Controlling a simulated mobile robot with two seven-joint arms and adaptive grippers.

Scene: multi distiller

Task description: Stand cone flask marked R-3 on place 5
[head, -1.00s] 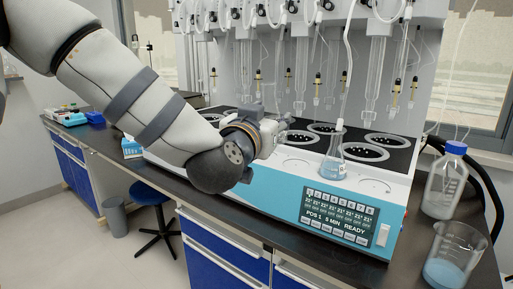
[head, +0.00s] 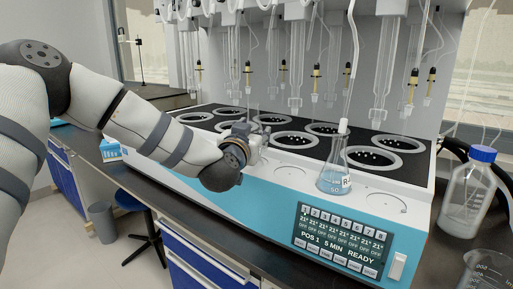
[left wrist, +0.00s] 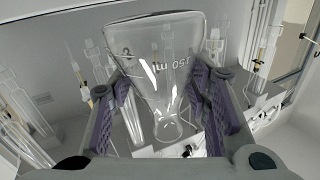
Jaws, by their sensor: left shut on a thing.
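My left gripper (head: 256,140) is shut on a clear cone flask, at the front edge of the machine's black top. In the left wrist view the held cone flask (left wrist: 165,70) is between the purple-padded fingers (left wrist: 165,110); it looks empty, with printed volume marks and no readable label. A second cone flask (head: 334,174) stands upright on the white front ledge, holds some pale liquid and has a white label starting with R; the rest is unreadable. Round ringed places (head: 320,141) fill the black top; their numbers do not show. My right gripper is not in view.
Glass columns and tubes (head: 380,80) hang above the places. The control panel (head: 341,241) is on the blue front. A blue-capped bottle (head: 467,195) and a beaker (head: 488,270) stand at the right. A round ledge mark (head: 385,202) is bare.

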